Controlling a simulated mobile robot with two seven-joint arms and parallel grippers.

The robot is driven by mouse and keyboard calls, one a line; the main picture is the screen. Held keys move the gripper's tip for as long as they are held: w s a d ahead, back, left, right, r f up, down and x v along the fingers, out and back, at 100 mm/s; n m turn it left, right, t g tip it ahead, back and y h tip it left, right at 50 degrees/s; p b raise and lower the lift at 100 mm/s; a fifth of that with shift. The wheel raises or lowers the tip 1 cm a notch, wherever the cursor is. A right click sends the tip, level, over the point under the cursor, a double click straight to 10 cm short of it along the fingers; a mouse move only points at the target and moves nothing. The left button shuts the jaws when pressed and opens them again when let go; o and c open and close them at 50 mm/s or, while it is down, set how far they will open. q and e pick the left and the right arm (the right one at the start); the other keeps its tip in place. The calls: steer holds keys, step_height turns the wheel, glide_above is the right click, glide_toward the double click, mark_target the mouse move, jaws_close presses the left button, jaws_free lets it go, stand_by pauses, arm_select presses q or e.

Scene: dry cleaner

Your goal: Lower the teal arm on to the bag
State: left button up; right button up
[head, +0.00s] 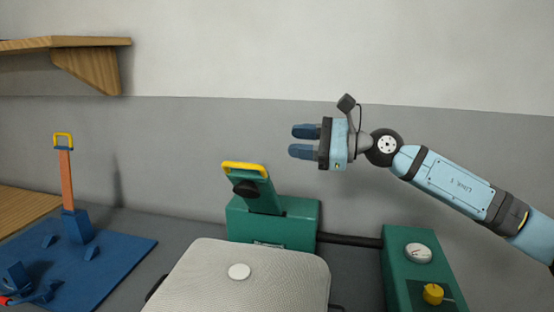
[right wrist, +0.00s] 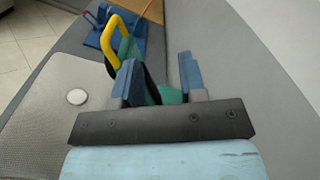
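The teal arm (head: 262,192) stands raised and tilted back on its green base (head: 290,228), with a yellow handle (head: 244,169) at its top and a dark knob on its face. The pale grey woven bag (head: 215,275), with a white disc on it, lies in front of the base. My right gripper (head: 303,141) is open and empty, above and to the right of the handle, pointing left. In the right wrist view, the yellow handle (right wrist: 120,38) shows beyond the left finger, which hides part of it. My left gripper is not in view.
A green box (head: 415,262) with a gauge and yellow knob stands at the right, joined to the base by a dark bar. A blue board (head: 105,255) with an upright orange-and-blue lever is at the left. A wooden shelf (head: 85,62) hangs upper left. Wall behind.

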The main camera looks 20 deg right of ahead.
arm_select(q)
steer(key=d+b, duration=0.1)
steer(key=b, duration=0.3)
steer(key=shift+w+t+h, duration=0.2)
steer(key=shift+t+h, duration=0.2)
arm_select(e)
steer(key=v, duration=0.5)
